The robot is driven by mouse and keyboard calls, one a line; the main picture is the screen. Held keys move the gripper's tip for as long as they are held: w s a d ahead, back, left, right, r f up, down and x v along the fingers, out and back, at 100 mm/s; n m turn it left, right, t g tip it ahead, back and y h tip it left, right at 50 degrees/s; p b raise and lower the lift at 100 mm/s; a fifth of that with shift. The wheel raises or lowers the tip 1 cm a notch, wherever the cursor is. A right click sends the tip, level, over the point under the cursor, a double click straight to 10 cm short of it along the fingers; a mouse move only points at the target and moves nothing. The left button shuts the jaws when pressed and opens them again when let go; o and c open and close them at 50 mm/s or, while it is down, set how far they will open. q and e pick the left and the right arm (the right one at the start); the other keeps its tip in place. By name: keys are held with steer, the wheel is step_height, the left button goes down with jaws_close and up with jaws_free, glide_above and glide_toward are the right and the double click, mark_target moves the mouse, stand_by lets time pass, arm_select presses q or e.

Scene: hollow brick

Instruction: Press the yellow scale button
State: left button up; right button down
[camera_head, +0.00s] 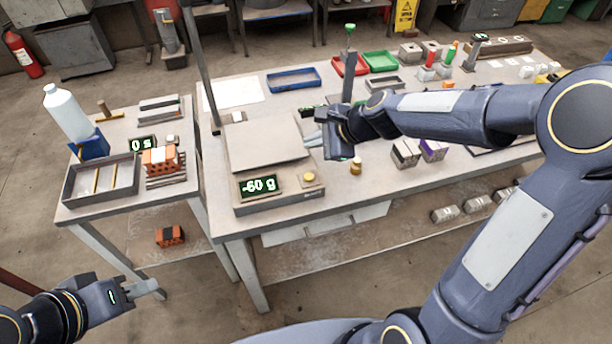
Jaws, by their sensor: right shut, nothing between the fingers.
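The scale (264,142) stands at the left end of the long table, with a flat grey plate on top. Its lit display (258,186) reads "-60 g". The yellow button (309,177) sits on the front panel, right of the display, and is uncovered. My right gripper (312,140) is shut and empty at the right edge of the scale plate, above and behind the button and apart from it. Whether it touches the plate I cannot tell. My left gripper (152,287) is low at the lower left, away from both tables; its finger gap is unclear.
A small brass weight (356,166) stands on the table right of the scale. A thin pole (200,65) rises behind the scale's left side. The side table holds a grey tray (72,196), an orange hollow brick (160,160) and a white bottle (66,112).

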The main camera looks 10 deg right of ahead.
mark_target(313, 178)
step_height(313, 178, down, 9)
steer(key=b, duration=0.8)
steer(key=shift+r, duration=0.1)
stand_by(1.9)
steer(key=shift+f+b, duration=0.4)
steer(key=shift+b, duration=0.1)
steer(key=shift+f+b, duration=0.3)
steer(key=shift+f, duration=0.05)
stand_by(0.4)
steer(key=shift+r+p, duration=0.75)
steer(key=shift+r, duration=0.05)
